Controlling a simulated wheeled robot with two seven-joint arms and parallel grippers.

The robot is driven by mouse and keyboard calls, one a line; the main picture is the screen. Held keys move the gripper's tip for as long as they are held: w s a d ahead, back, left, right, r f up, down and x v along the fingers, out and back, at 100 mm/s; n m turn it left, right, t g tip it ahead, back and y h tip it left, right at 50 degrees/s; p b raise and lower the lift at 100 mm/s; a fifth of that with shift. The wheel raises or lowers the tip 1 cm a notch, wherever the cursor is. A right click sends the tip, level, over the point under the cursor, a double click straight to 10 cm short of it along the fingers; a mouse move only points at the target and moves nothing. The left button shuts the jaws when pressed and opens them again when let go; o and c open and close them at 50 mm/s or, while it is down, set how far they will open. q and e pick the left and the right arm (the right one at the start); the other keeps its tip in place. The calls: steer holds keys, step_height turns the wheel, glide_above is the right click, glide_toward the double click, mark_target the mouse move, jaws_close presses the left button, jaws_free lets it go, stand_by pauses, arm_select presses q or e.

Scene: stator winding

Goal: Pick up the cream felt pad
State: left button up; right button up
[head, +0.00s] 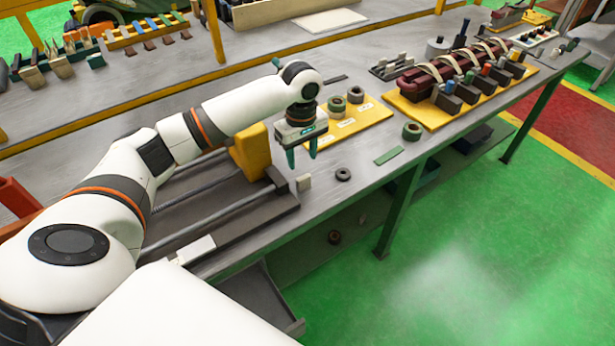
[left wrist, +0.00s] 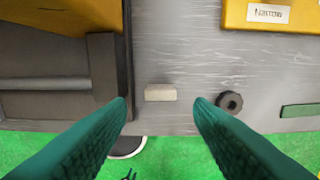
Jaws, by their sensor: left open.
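The cream felt pad (head: 304,182) is a small pale block on the grey bench, close to the front edge and just right of the dark rail fixture. It also shows in the left wrist view (left wrist: 160,93), lying between and beyond the two fingertips. My left gripper (head: 302,160) has green fingers and points down above the bench, a little above the pad in the picture. It is open and empty, and its fingers also show in the left wrist view (left wrist: 160,105). The fingers do not appear to touch the pad. My right gripper is not in view.
A dark ring (head: 343,174) lies right of the pad, with a flat green strip (head: 389,155) further right. The rail fixture (head: 215,218) borders the pad on the left. A yellow board (head: 373,115) with rings lies behind. The bench's front edge is close.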

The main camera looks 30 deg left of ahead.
mark_target(302, 177)
arm_select(q)
steer(key=shift+s+f, duration=0.25)
steer(key=shift+f, duration=1.35)
steer(key=f, duration=0.2)
steer(key=f+p, duration=0.1)
steer(key=f, duration=0.2)
steer(key=shift+w, duration=0.2)
steer(key=shift+f, duration=0.3)
steer(key=c, duration=0.8)
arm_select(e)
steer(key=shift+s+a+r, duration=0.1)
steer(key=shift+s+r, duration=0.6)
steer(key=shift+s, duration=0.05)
arm_select(q)
steer(key=shift+r, duration=0.1)
